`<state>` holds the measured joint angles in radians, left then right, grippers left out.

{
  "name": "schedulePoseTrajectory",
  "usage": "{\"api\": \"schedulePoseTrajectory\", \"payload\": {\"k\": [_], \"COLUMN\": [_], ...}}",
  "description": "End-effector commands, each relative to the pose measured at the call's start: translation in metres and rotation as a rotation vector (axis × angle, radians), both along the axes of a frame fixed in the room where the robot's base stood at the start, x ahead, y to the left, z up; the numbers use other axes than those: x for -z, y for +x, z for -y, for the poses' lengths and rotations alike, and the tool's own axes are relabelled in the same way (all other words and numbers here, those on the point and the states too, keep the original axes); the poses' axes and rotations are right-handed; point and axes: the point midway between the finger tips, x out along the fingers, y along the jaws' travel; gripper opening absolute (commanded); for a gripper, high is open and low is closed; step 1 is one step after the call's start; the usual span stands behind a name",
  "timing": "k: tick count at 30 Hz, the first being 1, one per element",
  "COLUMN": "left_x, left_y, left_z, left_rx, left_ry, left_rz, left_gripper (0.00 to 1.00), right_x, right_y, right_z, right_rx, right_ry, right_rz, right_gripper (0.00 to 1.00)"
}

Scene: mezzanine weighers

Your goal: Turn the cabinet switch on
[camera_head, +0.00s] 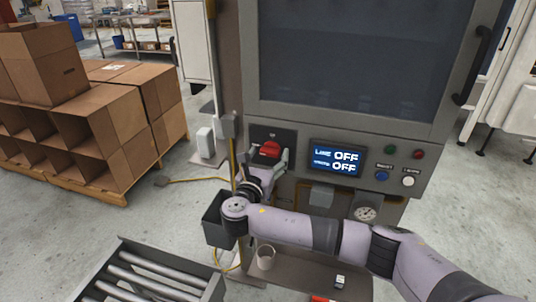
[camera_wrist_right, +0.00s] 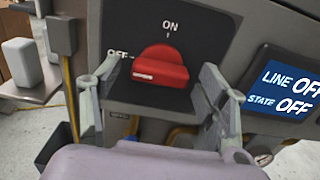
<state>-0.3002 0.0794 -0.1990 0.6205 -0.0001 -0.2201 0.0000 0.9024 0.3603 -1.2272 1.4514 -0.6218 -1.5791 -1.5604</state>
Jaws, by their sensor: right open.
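The cabinet switch is a red rotary knob (camera_head: 269,149) on a black plate (camera_head: 259,134) on the cabinet front, left of the display. In the right wrist view the red knob (camera_wrist_right: 160,66) points left at the OFF mark, and ON is printed above it. My right gripper (camera_head: 267,162) is at the knob. Its fingers (camera_wrist_right: 160,85) are spread open, one on each side of the knob, with gaps visible in the wrist view. The display (camera_head: 335,158) reads LINE OFF and STATE OFF. My left gripper is not in view.
Coloured buttons (camera_head: 382,175) sit right of the display, with a gauge (camera_head: 365,213) below. A grey conduit box (camera_head: 229,125) is left of the switch. A roller conveyor (camera_head: 150,275) stands at lower left, and cardboard boxes (camera_head: 75,95) on a pallet at left.

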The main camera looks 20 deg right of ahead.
Motion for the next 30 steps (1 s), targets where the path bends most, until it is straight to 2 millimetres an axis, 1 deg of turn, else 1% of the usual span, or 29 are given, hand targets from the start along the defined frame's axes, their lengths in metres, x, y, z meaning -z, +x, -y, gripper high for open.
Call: {"api": "schedulePoseTrajectory", "payload": {"k": [9,30], "left_x": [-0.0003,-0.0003], "left_y": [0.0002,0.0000], "left_z": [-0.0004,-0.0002], "left_rx": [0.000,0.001], "left_ry": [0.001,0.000], "left_rz": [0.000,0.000], "left_gripper": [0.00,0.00], "right_x": [0.0001,0.0002], "right_y": [0.0024,0.0020], "right_z": [0.0018,0.0016], "right_rx": [0.000,0.000], "right_ry": [0.000,-0.001], "right_rz": [0.000,-0.001], "right_gripper": [0.68,0.22]}}
